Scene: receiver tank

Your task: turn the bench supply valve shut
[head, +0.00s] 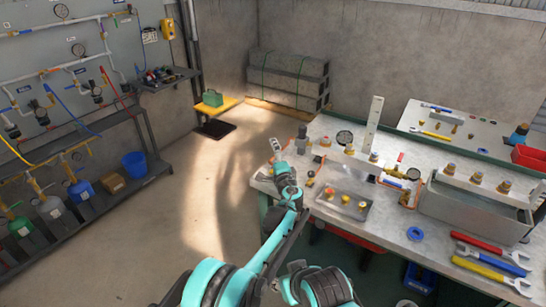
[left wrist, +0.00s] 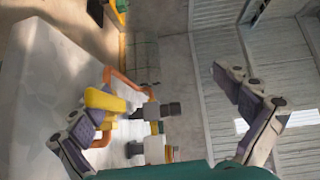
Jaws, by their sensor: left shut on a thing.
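My left gripper (head: 286,160) is at the bench's near left corner, reached by a teal arm from below. In the left wrist view its two fingers (left wrist: 160,100) stand apart, with a yellow handle-like part (left wrist: 105,100) against the left finger. The gripper is shut on this part, which I take for the bench supply valve's handle. Its contact with the right finger is not clear. Orange pipe-like loops (left wrist: 125,82) and a dark block (left wrist: 170,109) show beside it. The valve body is mostly hidden in the head view. My right gripper is not in view.
The bench (head: 405,260) carries a tray (head: 338,206) of brass fittings, a grey tank (head: 460,208), a blue tape ring (head: 415,233) and wrenches (head: 490,266). A gas panel and rack (head: 150,150) stand at left. The floor (head: 190,220) between is clear.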

